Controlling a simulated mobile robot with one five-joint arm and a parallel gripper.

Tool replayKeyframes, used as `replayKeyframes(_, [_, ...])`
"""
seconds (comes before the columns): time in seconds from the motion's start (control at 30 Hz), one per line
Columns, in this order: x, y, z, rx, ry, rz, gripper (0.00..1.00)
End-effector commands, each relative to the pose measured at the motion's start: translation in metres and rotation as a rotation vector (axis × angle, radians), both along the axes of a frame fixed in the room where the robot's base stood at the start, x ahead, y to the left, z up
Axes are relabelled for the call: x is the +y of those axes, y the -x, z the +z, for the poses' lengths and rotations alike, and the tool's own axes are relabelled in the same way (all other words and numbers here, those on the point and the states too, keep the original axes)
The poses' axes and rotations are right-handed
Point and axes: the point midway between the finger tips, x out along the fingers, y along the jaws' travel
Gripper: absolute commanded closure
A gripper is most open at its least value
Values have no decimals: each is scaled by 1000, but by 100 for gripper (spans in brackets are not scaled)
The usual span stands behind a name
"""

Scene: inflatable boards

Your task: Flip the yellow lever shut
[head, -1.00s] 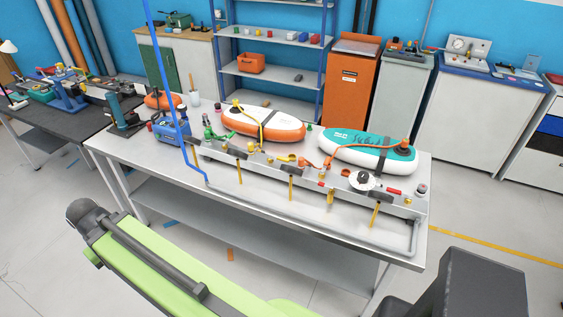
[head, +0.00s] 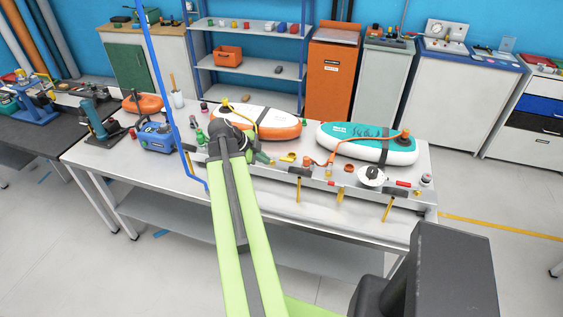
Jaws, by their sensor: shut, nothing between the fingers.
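A small yellow lever (head: 287,157) sits on the grey manifold along the front of the bench, in front of the orange-and-white board (head: 268,124). My arm reaches up over the bench front, and its dark joint covers the left part of the manifold. My gripper (head: 268,160) shows only as a small dark end just left of the yellow lever. It is shut and empty. I cannot tell whether it touches the lever.
A teal-and-white board (head: 350,146) lies at the right with an orange hose. A white round dial (head: 371,176) is at the manifold's right. A blue post (head: 160,75) rises left of my arm. A blue pump unit (head: 155,138) stands on the bench's left.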

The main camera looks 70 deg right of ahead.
Motion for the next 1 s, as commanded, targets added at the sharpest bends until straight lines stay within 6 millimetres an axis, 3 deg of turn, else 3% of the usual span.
replayKeyframes(0.17, [-7,7,-9,-1,-1,-9,100])
replayKeyframes(0.63, [-56,43,-90,0,-2,-15,100])
replayKeyframes(0.8, [-84,40,-80,0,-2,-13,100])
replayKeyframes(1.0, [-95,40,-80,0,-2,-14,100])
